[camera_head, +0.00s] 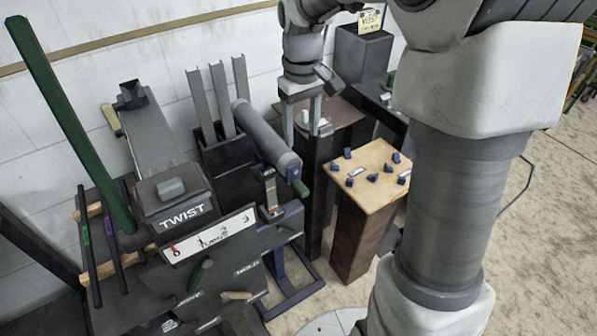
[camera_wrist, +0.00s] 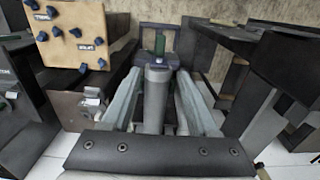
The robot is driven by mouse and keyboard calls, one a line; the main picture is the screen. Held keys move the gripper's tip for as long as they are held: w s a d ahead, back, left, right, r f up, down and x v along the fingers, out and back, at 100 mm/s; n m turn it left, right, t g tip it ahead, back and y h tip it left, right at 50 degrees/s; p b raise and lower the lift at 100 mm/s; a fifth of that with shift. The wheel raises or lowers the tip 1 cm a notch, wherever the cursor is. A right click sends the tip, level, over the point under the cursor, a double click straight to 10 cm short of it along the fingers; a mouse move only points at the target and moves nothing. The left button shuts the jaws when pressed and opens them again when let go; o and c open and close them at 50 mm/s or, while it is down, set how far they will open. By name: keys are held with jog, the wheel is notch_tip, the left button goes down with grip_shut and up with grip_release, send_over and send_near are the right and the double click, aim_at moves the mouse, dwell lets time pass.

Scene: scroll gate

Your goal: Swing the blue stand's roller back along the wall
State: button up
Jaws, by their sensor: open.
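The roller (camera_head: 265,135) is a grey cylinder with a green handle (camera_head: 300,188) at its near end. It slants from the back wall toward the dark blue stand (camera_head: 290,285) in the head view. In the wrist view the roller (camera_wrist: 157,95) appears between my fingers, with the green handle (camera_wrist: 160,45) and blue stand (camera_wrist: 143,27) beyond. My gripper (camera_head: 302,135) is open and points down, just right of the roller in the head view. I cannot tell whether the fingers (camera_wrist: 161,78) touch the roller or how high they are above it.
A dark pedestal with a wooden top (camera_head: 368,177) holding several blue pieces stands right of the roller. A dark block (camera_head: 340,118) is behind my gripper. The TWIST machine (camera_head: 185,212) and upright grey channels (camera_head: 220,100) crowd the left. Open floor lies at the right.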

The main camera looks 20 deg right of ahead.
aim_at(301, 187)
notch_tip(301, 187, down, 16)
jog(key=shift+f+b, duration=0.25)
jog(key=shift+b, duration=0.9)
jog(key=shift+c, duration=0.2)
grip_shut()
dwell(0.5)
